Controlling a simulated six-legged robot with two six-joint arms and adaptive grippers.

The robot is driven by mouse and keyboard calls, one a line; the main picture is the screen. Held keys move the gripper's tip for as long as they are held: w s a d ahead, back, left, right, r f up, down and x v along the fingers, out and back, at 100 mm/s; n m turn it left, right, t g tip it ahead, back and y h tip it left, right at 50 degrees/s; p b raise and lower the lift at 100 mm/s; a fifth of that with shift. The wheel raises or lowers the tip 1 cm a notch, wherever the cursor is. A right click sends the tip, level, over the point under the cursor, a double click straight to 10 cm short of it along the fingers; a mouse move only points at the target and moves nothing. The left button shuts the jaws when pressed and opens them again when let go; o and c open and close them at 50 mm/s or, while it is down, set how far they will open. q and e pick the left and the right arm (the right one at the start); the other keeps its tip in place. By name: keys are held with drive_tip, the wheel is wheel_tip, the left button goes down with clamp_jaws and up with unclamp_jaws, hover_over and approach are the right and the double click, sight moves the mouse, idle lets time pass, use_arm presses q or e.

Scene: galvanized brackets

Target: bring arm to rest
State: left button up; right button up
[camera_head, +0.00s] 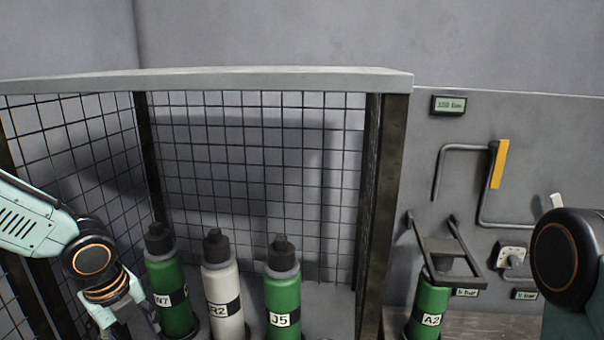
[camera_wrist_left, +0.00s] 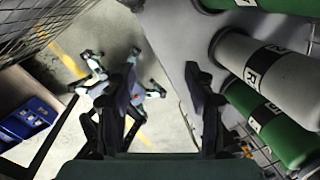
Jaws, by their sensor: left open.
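My left arm comes in from the left in the head view, and its wrist (camera_head: 106,290) is low, just left of the green bottle labelled N7 (camera_head: 168,285). The left fingers run toward the bottom edge there and are hard to make out. In the left wrist view my left gripper (camera_wrist_left: 163,85) shows two dark fingers spread wide with nothing between them. A white bottle (camera_wrist_left: 252,62) and green bottles lie to the right of the fingers, apart from them. My right arm shows only as a dark joint at the right edge; its gripper is out of view.
A wire-mesh cage (camera_head: 385,200) holds the N7 bottle, a white R2 bottle (camera_head: 222,280) and a green J5 bottle (camera_head: 283,290). A green A2 bottle (camera_head: 430,308) stands by a wall bracket (camera_head: 445,250).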

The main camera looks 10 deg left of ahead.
use_arm(q)
drive_tip(key=s+d+f+n+g+h+b, duration=0.15)
drive_tip(key=s+d+f+n+b, duration=0.4)
drive_tip(key=f, duration=0.55)
drive_tip(key=s+d+f+n+g+h+b, duration=0.1)
drive_tip(key=s+d+f+n+h+b, duration=0.1)
drive_tip(key=s+d+f+n, duration=0.8)
drive_tip(key=s+a+f+n+y+b, duration=0.2)
drive_tip(key=s+f+n+b, duration=0.3)
drive_tip(key=f, duration=0.8)
drive_tip(key=s+n+y, duration=0.1)
drive_tip(key=s+n, duration=0.2)
drive_tip(key=s, duration=0.1)
drive_tip(key=shift+s+b, duration=0.2)
drive_tip(key=shift+b, duration=0.15)
drive_tip(key=shift+o, duration=0.3)
drive_tip(key=shift+t, duration=0.25)
